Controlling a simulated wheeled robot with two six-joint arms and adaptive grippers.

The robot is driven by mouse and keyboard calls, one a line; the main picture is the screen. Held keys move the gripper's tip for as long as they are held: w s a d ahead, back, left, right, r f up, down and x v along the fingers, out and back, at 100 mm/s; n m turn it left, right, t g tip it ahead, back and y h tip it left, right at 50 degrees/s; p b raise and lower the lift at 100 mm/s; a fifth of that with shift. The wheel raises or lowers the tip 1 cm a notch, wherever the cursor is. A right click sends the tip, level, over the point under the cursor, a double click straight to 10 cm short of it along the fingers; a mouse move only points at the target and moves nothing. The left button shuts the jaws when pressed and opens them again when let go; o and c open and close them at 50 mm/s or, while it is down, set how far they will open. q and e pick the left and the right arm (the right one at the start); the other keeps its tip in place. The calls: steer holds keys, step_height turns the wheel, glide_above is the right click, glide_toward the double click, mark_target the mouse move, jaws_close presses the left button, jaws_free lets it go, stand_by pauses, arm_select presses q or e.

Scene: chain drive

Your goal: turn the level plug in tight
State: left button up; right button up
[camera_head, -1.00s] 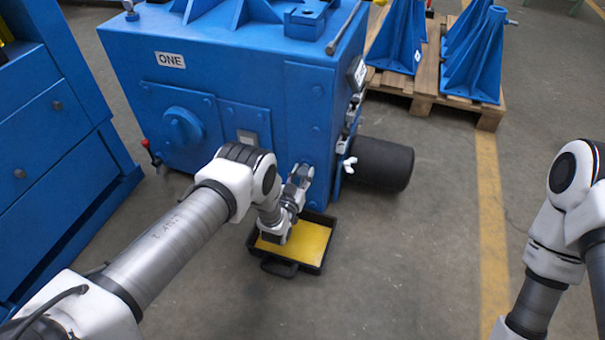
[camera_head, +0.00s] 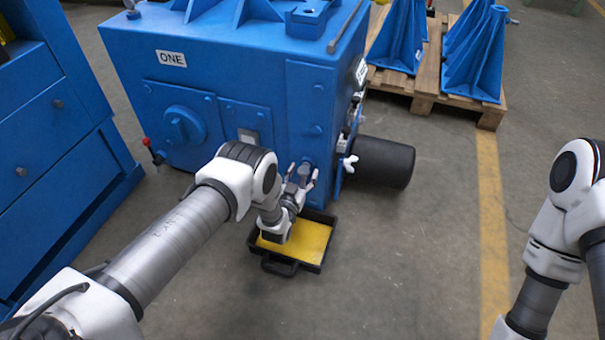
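The blue machine marked ONE (camera_head: 228,85) stands in front of me. My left gripper (camera_head: 302,174) is low at the right part of its front face, with its two fingers spread apart. A small grey shape shows between the fingers, against the blue face. It may be the level plug, but it is too small and too hidden to tell how deep it sits. My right arm (camera_head: 560,225) comes in at the right edge, and its gripper is out of the picture.
A black tray with a yellow bottom (camera_head: 318,240) lies on the floor under my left gripper. A black cylinder (camera_head: 382,162) sticks out at the machine's right, beside a white wing handle (camera_head: 350,163). A pallet (camera_head: 425,95) holds blue brackets. Floor at right is clear.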

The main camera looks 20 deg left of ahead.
arm_select(q)
steer(key=shift+s, duration=0.1)
steer(key=s, duration=1.1)
steer(key=shift+s+a, duration=0.2)
steer(key=shift+s, duration=0.2)
